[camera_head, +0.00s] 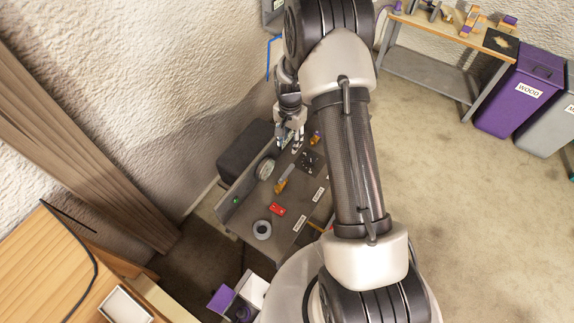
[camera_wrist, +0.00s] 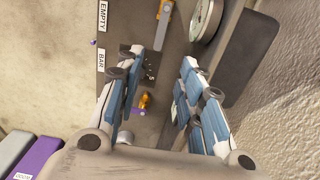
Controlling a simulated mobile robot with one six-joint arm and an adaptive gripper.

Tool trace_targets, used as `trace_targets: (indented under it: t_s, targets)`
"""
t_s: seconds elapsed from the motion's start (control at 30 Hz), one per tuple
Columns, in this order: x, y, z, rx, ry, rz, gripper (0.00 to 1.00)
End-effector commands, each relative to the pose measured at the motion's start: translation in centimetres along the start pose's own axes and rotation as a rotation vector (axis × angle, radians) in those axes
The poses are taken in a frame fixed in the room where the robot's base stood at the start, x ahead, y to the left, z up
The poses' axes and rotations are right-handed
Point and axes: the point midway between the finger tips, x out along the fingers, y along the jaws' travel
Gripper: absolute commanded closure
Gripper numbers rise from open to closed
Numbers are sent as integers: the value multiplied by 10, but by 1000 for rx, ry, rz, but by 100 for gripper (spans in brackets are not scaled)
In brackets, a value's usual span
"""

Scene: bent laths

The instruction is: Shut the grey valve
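I cannot pick out a grey valve for certain. An orange-and-grey fitting (camera_head: 283,183) lies on the dark bench top beside a round dial (camera_head: 265,169). In the wrist view the fitting (camera_wrist: 164,14) and the dial (camera_wrist: 204,18) are at the top, beyond my fingertips. My gripper (camera_head: 292,137) hangs above the far end of the bench, apart from both. In the wrist view my gripper (camera_wrist: 157,68) has its two fingers wide apart with nothing between them. A small orange piece (camera_wrist: 144,101) shows below, between the fingers.
The bench (camera_head: 247,218) also bears a red piece (camera_head: 277,209), a grey ring (camera_head: 262,230) and labels. A dark box (camera_head: 243,148) stands behind it by the wall. A purple bin (camera_head: 519,95) and a second table (camera_head: 430,75) stand right. Open floor lies between.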

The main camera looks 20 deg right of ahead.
Motion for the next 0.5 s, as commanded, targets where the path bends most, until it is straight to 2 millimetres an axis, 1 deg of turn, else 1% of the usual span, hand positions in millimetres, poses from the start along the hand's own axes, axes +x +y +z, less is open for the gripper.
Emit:
trace_targets:
  t_s: [0.03, 0.5]
  targets:
    - [12, 1, 1, -1, -3, 3, 65]
    - [114, 1, 1, -2, -2, 2, 65]
